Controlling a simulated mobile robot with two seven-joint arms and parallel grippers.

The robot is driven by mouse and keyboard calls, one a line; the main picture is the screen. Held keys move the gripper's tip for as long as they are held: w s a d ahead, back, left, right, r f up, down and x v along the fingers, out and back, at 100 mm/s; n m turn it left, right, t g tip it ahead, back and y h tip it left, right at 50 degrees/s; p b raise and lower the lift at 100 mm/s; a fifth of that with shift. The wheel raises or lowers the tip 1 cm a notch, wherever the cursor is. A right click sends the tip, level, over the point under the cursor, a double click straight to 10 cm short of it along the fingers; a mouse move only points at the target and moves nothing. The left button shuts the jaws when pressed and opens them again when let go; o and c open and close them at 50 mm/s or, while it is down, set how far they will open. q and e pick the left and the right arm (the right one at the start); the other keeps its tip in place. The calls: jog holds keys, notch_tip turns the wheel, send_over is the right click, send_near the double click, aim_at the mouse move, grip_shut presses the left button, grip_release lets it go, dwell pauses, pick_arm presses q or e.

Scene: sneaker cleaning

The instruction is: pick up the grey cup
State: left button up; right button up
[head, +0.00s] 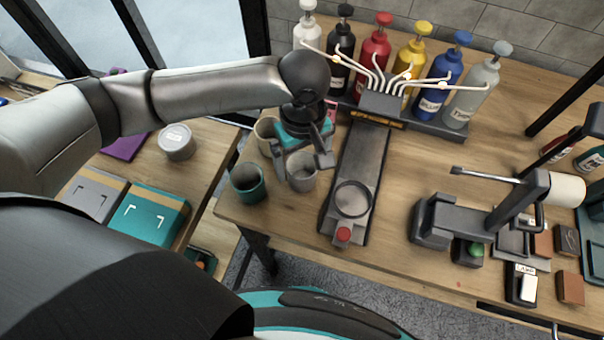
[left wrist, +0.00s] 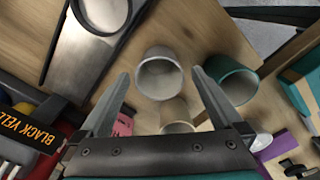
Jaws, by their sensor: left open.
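The grey cup (head: 302,181) stands upright on the wooden table near its left edge. My left gripper (head: 301,160) is above it, open, with its two fingers on either side of the cup's upper part. In the left wrist view the grey cup (left wrist: 157,78) shows its open mouth just ahead of and between the spread fingertips (left wrist: 163,74). I cannot tell whether a finger touches it. My right gripper is in neither view.
A teal cup (head: 249,183) stands close to the left, and a beige cup (head: 267,131) stands behind. A dispenser with a long metal base (head: 361,160) and a round plate is close to the right. Several coloured bottles (head: 374,55) line the back.

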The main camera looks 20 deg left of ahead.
aim_at(302, 172)
pick_arm(q)
jog(key=f, duration=0.2)
jog(key=f+b, duration=0.1)
jog(key=f, duration=0.3)
jog(key=shift+w+a+b, duration=0.2)
jog(key=shift+w+b, duration=0.1)
jog(key=shift+b, duration=0.05)
jog(key=shift+r, duration=0.1)
jog(key=c, duration=1.2)
jog(key=shift+r, duration=0.15)
notch_tip(302, 172, up, 20)
jog(key=p, duration=0.5)
jog(key=a+m+b, duration=0.1)
jog(key=m+b, duration=0.1)
jog(key=a+f+m+b, duration=0.1)
jog(key=a+m+b, duration=0.1)
jog(key=a+f+m+b, duration=0.1)
jog(key=m+b, duration=0.1)
jog(key=m, duration=0.1)
jog(key=shift+a+f, duration=0.25)
jog(key=shift+a, duration=0.15)
jog(key=shift+s+a+m+b, duration=0.15)
jog(key=shift+a+m+b, duration=0.25)
jog(key=shift+m+b, duration=0.3)
